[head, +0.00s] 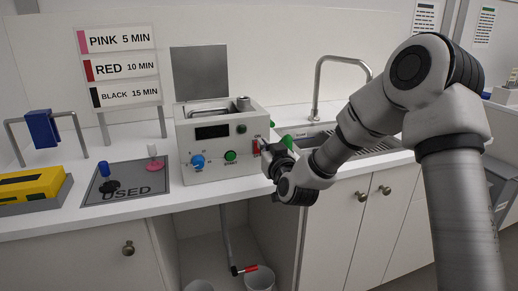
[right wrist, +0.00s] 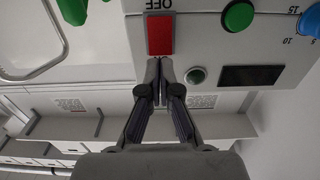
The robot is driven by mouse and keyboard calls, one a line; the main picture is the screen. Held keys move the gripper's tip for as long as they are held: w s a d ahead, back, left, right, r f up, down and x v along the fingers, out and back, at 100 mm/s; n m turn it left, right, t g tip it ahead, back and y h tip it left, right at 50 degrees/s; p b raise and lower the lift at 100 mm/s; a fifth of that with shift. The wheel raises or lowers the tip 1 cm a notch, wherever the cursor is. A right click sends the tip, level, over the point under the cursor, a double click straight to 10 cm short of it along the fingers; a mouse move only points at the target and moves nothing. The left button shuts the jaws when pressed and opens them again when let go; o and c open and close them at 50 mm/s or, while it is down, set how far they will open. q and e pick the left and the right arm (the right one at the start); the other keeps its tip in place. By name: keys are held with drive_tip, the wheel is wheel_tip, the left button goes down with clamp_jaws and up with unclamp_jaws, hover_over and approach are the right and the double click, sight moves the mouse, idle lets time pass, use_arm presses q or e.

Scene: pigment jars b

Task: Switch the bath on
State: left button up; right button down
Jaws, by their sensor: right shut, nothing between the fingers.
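The bath (head: 222,158) is a pale box on the counter with a dark display (head: 211,132), a blue dial (head: 197,162) and a green button (head: 231,156). A red switch (head: 256,147) is at its front right; the right wrist view shows it (right wrist: 160,35) upside down, with OFF printed beside it. My right gripper (right wrist: 158,68) is shut and empty, its fingertips at the switch's near edge in that view; I cannot tell if they touch it. In the head view the gripper (head: 266,160) is at the bath's right front. My left gripper is not in view.
A grey mat marked USED (head: 128,190) holds a blue and a pink stopper-like piece. A sink tap (head: 318,85) is behind my right arm. A time sign (head: 120,67) stands behind.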

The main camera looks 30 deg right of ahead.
drive_tip(key=shift+w, duration=0.45)
drive_tip(key=shift+w, duration=0.1)
drive_tip(key=v, duration=1)
drive_tip(key=shift+s, duration=0.35)
idle(0.4)
